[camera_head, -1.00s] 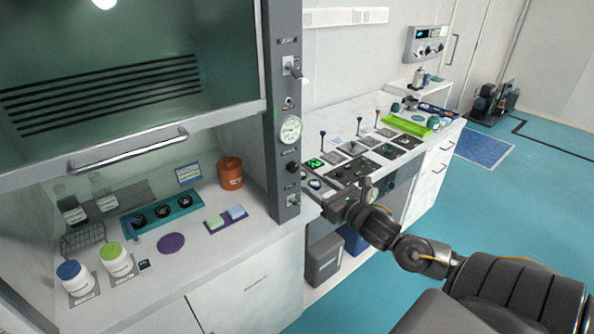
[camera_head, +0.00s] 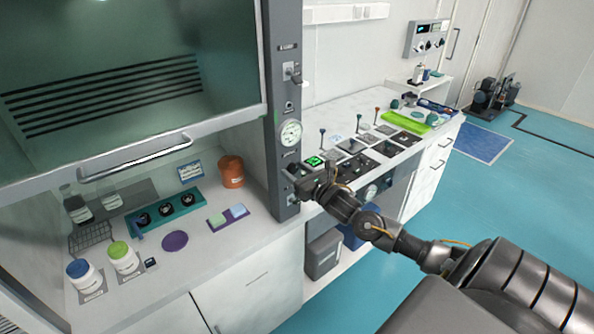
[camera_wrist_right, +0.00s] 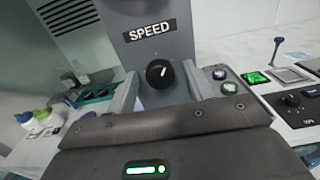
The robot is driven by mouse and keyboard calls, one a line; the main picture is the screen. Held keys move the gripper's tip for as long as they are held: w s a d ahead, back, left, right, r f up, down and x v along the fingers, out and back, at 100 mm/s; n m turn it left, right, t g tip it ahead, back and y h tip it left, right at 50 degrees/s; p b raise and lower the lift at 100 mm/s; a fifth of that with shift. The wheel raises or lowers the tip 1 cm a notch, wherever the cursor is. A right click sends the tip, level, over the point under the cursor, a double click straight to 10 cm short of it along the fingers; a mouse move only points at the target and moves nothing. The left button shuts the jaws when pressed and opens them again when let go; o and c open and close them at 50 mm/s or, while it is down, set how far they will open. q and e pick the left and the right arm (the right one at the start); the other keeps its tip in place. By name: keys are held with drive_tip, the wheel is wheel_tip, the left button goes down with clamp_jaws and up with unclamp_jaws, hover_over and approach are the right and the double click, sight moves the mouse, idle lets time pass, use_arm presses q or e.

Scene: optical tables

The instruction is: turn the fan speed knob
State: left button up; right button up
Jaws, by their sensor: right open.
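The fan speed knob (camera_wrist_right: 160,73) is a round black dial with a white mark, under a SPEED label (camera_wrist_right: 151,30) on the grey hood post. In the right wrist view my right gripper (camera_wrist_right: 159,87) is open, with one finger on each side of the knob. No finger visibly touches the knob, though I cannot tell how deep the fingertips reach. In the head view my right gripper (camera_head: 298,180) is at the lower part of the hood post (camera_head: 281,110), and it partly covers the controls there. My left gripper is out of view.
A round gauge (camera_head: 290,133) sits higher on the post. A bench (camera_head: 345,105) with switch panels and levers stands to the right. The hood sash handle (camera_head: 135,157) and several containers are to the left. Open floor lies at right.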

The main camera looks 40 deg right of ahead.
drive_tip(key=c, duration=1)
drive_tip(key=shift+m, duration=0.5)
drive_tip(key=shift+o, duration=0.2)
drive_tip(key=shift+m, duration=1)
drive_tip(key=m, duration=0.3)
drive_tip(key=shift+m, duration=0.3)
drive_tip(key=m, duration=0.6)
drive_tip(key=shift+d+r+p, duration=0.1)
drive_tip(key=shift+p, duration=0.3)
drive_tip(key=shift+m, duration=0.4)
